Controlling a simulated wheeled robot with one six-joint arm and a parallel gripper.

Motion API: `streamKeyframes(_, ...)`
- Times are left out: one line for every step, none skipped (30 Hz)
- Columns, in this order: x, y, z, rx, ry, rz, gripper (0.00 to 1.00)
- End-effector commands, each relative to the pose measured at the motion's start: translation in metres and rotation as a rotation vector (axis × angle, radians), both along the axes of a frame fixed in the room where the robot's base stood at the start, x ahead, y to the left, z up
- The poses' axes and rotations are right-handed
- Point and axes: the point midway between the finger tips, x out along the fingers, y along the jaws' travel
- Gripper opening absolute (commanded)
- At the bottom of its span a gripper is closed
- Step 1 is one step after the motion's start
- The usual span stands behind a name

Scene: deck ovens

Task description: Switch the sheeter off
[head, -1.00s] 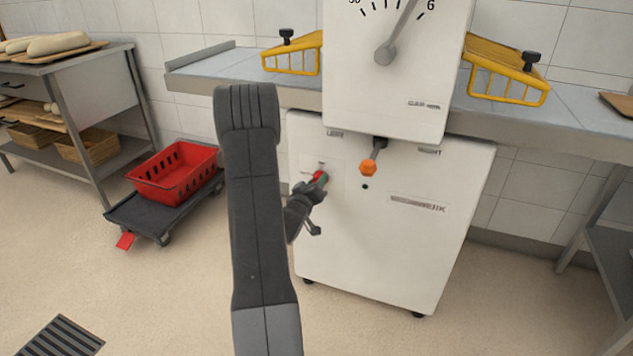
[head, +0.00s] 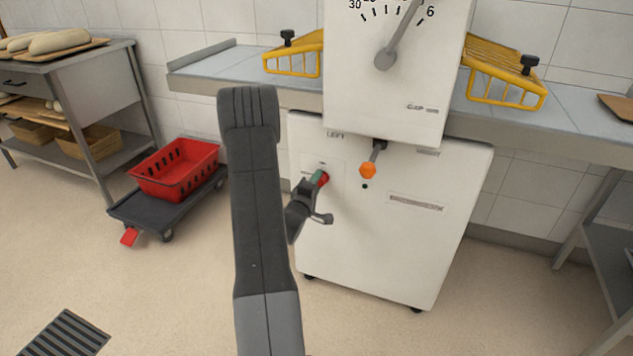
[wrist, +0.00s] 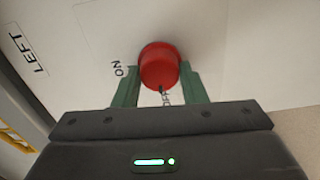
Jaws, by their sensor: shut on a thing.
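The sheeter (head: 400,240) is a white cabinet with a dial column above it. Its red round knob (wrist: 159,62) sits on the front panel, with "ON" to its left and what looks like "OFF" below it in the wrist view. A dark mark on the knob's lower edge is by the "OFF" lettering. My gripper (wrist: 161,74) has its two green fingers on either side of the knob, shut on it. In the head view my gripper (head: 319,179) partly hides the knob (head: 325,181).
An orange-tipped lever (head: 368,170) sticks out just right of the knob. Yellow wire guards (head: 505,85) flank the dial column. A red crate (head: 175,172) on a dark trolley (head: 160,215) stands left. The floor before the sheeter is clear.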

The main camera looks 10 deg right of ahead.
Motion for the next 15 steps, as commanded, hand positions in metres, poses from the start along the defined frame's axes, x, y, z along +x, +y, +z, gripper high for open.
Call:
streamKeyframes(0.0004, 0.0004, 0.0006, -0.014, 0.009, 0.001, 0.15)
streamKeyframes(0.0004, 0.0004, 0.0004, -0.024, 0.016, 0.001, 0.15)
streamKeyframes(0.0004, 0.0004, 0.0003, -0.034, 0.023, 0.002, 0.15)
streamKeyframes(0.0004, 0.0004, 0.0002, -0.041, 0.027, 0.001, 0.15)
streamKeyframes(0.0004, 0.0004, 0.0001, -0.047, 0.032, 0.002, 0.15)
streamKeyframes(0.0004, 0.0004, 0.0000, -0.054, 0.036, 0.002, 0.15)
streamKeyframes(0.0004, 0.0004, -0.0001, -0.058, 0.039, 0.001, 0.15)
streamKeyframes(0.0004, 0.0005, -0.0002, -0.061, 0.041, 0.002, 0.15)
streamKeyframes(0.0004, 0.0005, -0.0003, -0.065, 0.044, 0.002, 0.15)
streamKeyframes(0.0004, 0.0005, -0.0004, -0.067, 0.045, 0.002, 0.15)
streamKeyframes(0.0004, 0.0005, -0.0004, -0.069, 0.046, 0.002, 0.15)
streamKeyframes(0.0004, 0.0005, -0.0005, -0.070, 0.048, 0.001, 0.15)
streamKeyframes(0.0004, 0.0005, -0.0005, -0.071, 0.048, 0.001, 0.15)
streamKeyframes(0.0004, 0.0005, -0.0006, -0.072, 0.049, 0.001, 0.15)
streamKeyframes(0.0004, 0.0005, -0.0006, -0.072, 0.049, 0.001, 0.15)
